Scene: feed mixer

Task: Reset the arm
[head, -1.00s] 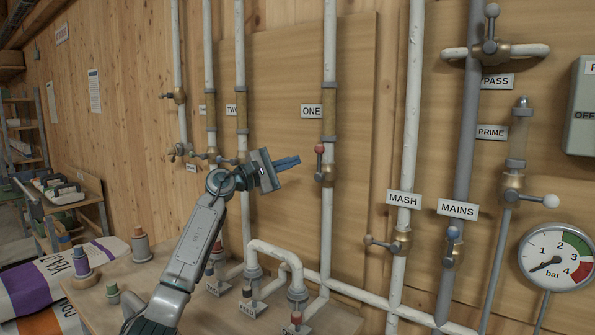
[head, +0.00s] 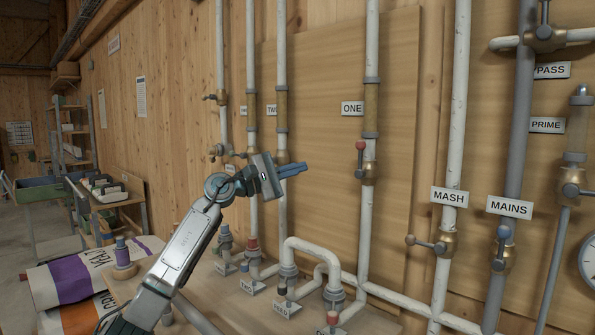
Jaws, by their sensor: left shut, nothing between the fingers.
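My left gripper (head: 291,170) is raised in front of the panel, left of the pipe labelled ONE. Its blue fingers are shut with nothing between them and point right. A gap shows between the fingertips and the red-knobbed valve (head: 361,160) on pipe ONE. My left arm (head: 185,250) comes up from the lower left. My right gripper is out of view.
Pipes and valves cover the wooden panel, including the MASH valve (head: 430,243) and the MAINS valve (head: 502,248). Low U-shaped pipes (head: 310,247) stand on the bench below the gripper. Printed sacks (head: 75,280) lie at lower left. A side table (head: 112,192) stands farther back.

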